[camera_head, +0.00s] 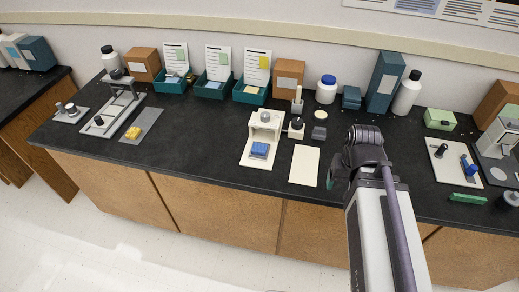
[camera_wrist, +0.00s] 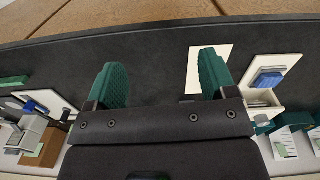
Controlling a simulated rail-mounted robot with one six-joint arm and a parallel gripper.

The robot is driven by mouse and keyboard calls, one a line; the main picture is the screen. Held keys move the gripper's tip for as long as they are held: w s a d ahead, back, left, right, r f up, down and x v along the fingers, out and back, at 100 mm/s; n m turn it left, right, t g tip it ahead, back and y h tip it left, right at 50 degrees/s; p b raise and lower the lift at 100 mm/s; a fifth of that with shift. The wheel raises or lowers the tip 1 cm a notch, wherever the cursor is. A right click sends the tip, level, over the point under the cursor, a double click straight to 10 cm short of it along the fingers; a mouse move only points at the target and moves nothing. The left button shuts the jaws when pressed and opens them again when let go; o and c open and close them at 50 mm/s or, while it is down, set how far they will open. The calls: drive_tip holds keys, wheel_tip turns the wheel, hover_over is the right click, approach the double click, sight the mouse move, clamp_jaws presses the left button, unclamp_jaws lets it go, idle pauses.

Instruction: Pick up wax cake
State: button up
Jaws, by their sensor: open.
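In the head view, a small pale cream disc (camera_head: 320,114), which looks like the wax cake, lies flat on the black counter (camera_head: 215,135). It sits behind a small grey block (camera_head: 319,132). I cannot make the disc out in the wrist view. My gripper (camera_wrist: 163,82) is open in the wrist view, its two green ribbed fingers wide apart with only dark counter between them. It is over the counter, to the right of and nearer the front than the disc in the head view, where my arm hides most of it.
A white sheet (camera_head: 304,165) and a white stand with a blue block (camera_head: 259,150) lie left of my arm. A white jar (camera_head: 326,89), teal boxes and a white bottle (camera_head: 407,93) line the back. A tray with tools (camera_head: 453,163) is at right.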

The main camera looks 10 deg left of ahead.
drive_tip(key=shift+o, duration=0.9)
drive_tip(key=m+b, duration=0.1)
drive_tip(key=b, duration=0.2)
hover_over(259, 147)
wheel_tip(259, 147, down, 3)
wheel_tip(259, 147, down, 11)
drive_tip(key=b, duration=1)
drive_tip(key=shift+s+d+b, duration=0.1)
drive_tip(key=shift+b, duration=0.3)
drive_tip(key=shift+r, duration=0.35)
drive_tip(key=c, duration=1)
drive_tip(key=shift+p, duration=0.3)
drive_tip(key=shift+c, duration=0.2)
